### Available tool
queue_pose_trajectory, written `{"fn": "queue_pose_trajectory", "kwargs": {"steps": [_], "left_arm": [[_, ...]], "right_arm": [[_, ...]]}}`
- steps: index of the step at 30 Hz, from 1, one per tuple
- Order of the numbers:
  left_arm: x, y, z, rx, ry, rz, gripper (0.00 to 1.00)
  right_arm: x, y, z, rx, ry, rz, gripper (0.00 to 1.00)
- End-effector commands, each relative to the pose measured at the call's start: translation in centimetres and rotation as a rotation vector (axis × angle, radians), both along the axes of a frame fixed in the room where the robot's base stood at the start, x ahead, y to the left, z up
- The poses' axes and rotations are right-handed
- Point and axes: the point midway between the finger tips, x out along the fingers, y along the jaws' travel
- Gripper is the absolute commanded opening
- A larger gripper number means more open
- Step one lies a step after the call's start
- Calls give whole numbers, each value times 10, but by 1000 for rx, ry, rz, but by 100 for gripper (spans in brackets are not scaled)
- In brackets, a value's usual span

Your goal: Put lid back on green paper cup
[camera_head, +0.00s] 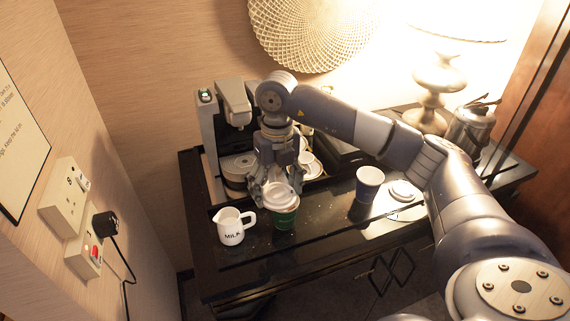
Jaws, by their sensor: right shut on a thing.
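The green paper cup (285,218) stands upright near the front edge of the dark table, beside the milk jug. A white lid (279,196) is at the top of the cup; I cannot tell whether it is seated on the rim or just above it. My right gripper (276,190) points down from above, just behind the cup, and is shut on the white lid. The gripper's far finger is partly hidden. My left gripper is not in view.
A white milk jug (231,227) is close left of the cup. A coffee machine (214,135) stands behind. A dark paper cup (368,184) and another white lid (404,191) are to the right. A lamp (437,80) and metal kettle (470,127) stand at the back right.

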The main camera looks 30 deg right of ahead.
Motion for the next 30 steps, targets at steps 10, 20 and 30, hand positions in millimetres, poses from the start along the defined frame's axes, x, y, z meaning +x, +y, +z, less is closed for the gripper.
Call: {"fn": "queue_pose_trajectory", "kwargs": {"steps": [10, 20, 30], "left_arm": [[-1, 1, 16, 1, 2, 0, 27], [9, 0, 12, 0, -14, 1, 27], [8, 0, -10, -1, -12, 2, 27]], "right_arm": [[18, -33, 18, -29, 20, -667, 66], [20, -38, 12, -33, 25, -768, 66], [20, -38, -18, -33, 24, -765, 66]]}}
